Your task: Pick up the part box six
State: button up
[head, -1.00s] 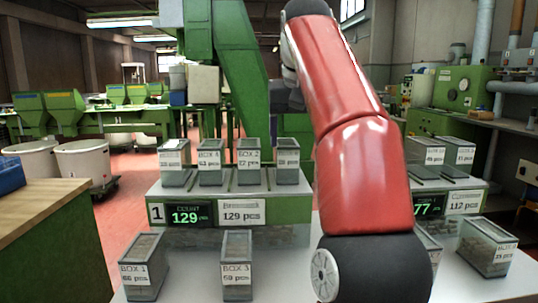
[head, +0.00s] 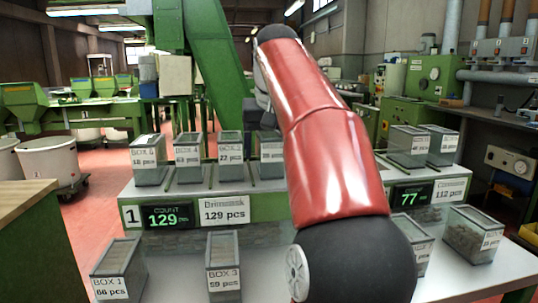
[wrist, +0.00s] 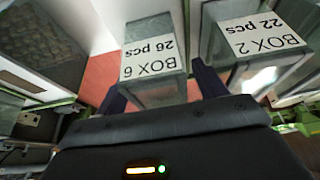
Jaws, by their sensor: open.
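Box six is a small clear-sided box with a white label reading "BOX 6 26 pcs" (wrist: 150,62), upside down in the wrist view. In the head view, the box right of box 2, apparently box six (head: 271,148), stands on the green-fronted rack, partly hidden by my red arm. My gripper (wrist: 160,88) is open, its two dark fingers to either side of box six in the wrist view. I cannot tell whether the fingers touch it. My gripper is hidden behind my arm in the head view.
Box 2 (head: 230,148) stands close beside box six, and box 4 (head: 188,153) is farther left. Box 1 (head: 118,270) and box 3 (head: 223,265) stand on the lower surface in front. More boxes (head: 408,148) stand on the right-hand rack.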

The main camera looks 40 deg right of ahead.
jog(key=shift+w+d+f, duration=0.1)
jog(key=shift+w+f, duration=0.1)
jog(key=shift+f, duration=0.3)
jog(key=c, duration=1.2)
